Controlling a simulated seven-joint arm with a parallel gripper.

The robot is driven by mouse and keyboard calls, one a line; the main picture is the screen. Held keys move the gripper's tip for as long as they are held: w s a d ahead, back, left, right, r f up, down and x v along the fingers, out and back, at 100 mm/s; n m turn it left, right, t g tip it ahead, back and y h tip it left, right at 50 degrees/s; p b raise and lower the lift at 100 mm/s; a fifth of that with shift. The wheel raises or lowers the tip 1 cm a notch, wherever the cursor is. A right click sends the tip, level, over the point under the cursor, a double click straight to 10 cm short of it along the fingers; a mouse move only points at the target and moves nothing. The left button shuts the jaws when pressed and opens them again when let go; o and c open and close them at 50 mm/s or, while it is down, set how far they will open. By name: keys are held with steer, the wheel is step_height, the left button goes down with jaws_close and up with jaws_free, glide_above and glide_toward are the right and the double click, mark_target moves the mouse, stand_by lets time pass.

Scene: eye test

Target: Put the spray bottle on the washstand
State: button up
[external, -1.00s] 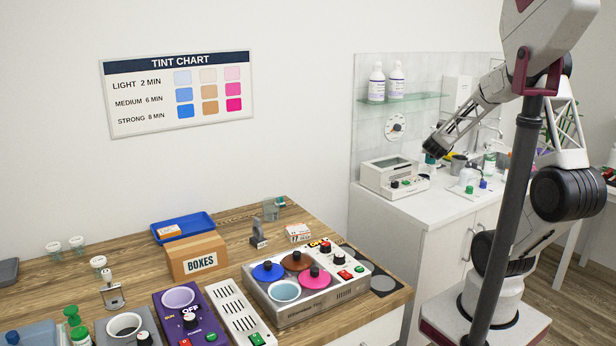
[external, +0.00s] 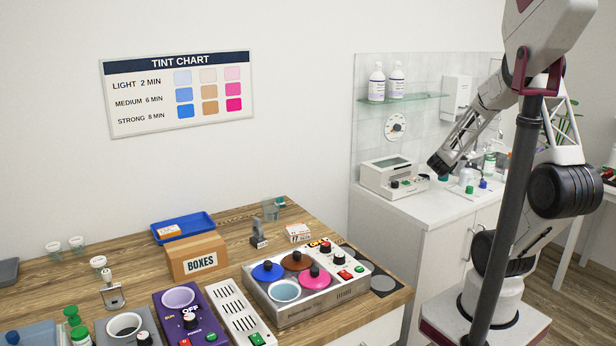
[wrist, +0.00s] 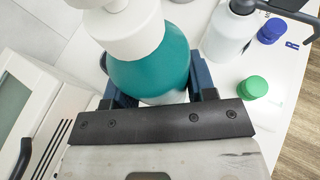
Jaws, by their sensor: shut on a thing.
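The spray bottle has a teal body (wrist: 155,68) and a white collar and head, which run out of the top of the wrist view. My gripper (wrist: 157,85) is shut on the teal body, with a dark blue finger on each side. In the external view a small teal patch (external: 443,177) shows below my gripper (external: 439,165), low over the white counter of the washstand (external: 420,196). The bottle's base is hidden, so I cannot tell whether it touches the counter.
A white machine (external: 392,178) stands left of my gripper. A white bottle with a dark top (wrist: 228,35), a green-capped item (wrist: 252,88) and a blue-capped one (wrist: 270,30) stand close on the right. A glass shelf (external: 402,98) with two bottles is above.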

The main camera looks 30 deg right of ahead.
steer(key=w+d+f, duration=0.1)
steer(key=w+d, duration=0.7)
steer(key=w, duration=0.5)
steer(key=shift+w+d+f, duration=0.15)
steer(key=shift+w+f, duration=0.1)
stand_by(0.4)
steer(key=shift+f, duration=1.75)
steer(key=shift+f, duration=0.1)
steer(key=o, duration=1.1)
